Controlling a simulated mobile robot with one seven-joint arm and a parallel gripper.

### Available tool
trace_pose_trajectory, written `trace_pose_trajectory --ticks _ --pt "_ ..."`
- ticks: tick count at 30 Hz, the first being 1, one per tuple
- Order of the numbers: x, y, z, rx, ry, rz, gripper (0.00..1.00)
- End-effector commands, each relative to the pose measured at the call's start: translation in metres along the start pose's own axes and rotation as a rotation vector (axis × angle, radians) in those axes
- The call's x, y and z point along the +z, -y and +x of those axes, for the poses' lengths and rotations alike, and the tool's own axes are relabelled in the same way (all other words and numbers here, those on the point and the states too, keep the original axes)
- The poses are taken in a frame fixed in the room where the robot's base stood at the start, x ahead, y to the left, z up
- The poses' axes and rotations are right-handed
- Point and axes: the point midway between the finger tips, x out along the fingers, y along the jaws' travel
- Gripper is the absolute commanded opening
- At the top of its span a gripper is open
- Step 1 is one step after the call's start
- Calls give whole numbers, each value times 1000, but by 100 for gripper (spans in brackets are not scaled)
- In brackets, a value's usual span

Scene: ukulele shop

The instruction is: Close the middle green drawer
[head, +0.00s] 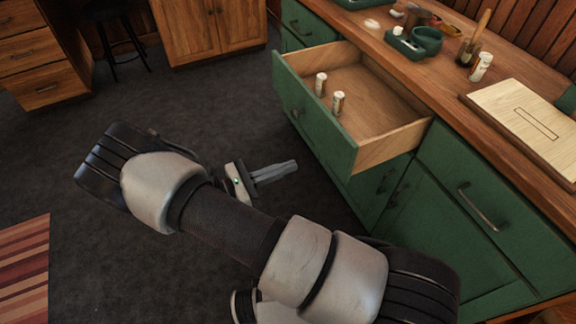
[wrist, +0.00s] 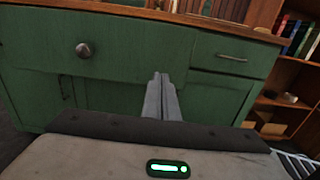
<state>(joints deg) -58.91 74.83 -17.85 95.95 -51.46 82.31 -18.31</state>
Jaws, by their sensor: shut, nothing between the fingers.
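The middle green drawer (head: 312,118) is pulled well out of the green cabinet in the head view. Its wooden inside holds two small white bottles (head: 321,84) (head: 338,103) standing upright. A dark knob (wrist: 84,50) is on a green front (wrist: 130,48) in the wrist view. My gripper (head: 293,166) is in front of the drawer, low and to the left of its right front corner. Its fingers are together and empty, apart from the drawer front in the head view. In the wrist view the fingertips (wrist: 160,78) point toward the green front.
A closed green drawer (head: 480,200) with a bar handle is to the right. The wooden counter (head: 445,80) carries a green tray (head: 405,45), jars and a pale board (head: 530,120). Bookshelves (wrist: 290,75) stand at right in the wrist view. Dark floor (head: 220,90) is clear left of the drawer.

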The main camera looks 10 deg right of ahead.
Motion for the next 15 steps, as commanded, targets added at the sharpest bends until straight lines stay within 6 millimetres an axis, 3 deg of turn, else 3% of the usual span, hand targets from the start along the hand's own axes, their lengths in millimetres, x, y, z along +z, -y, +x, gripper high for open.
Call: trace_pose_trajectory --ticks 9,15 --pt "-1 1 70 -3 0 0 0" --pt "-1 1 99 -2 -1 1 0"
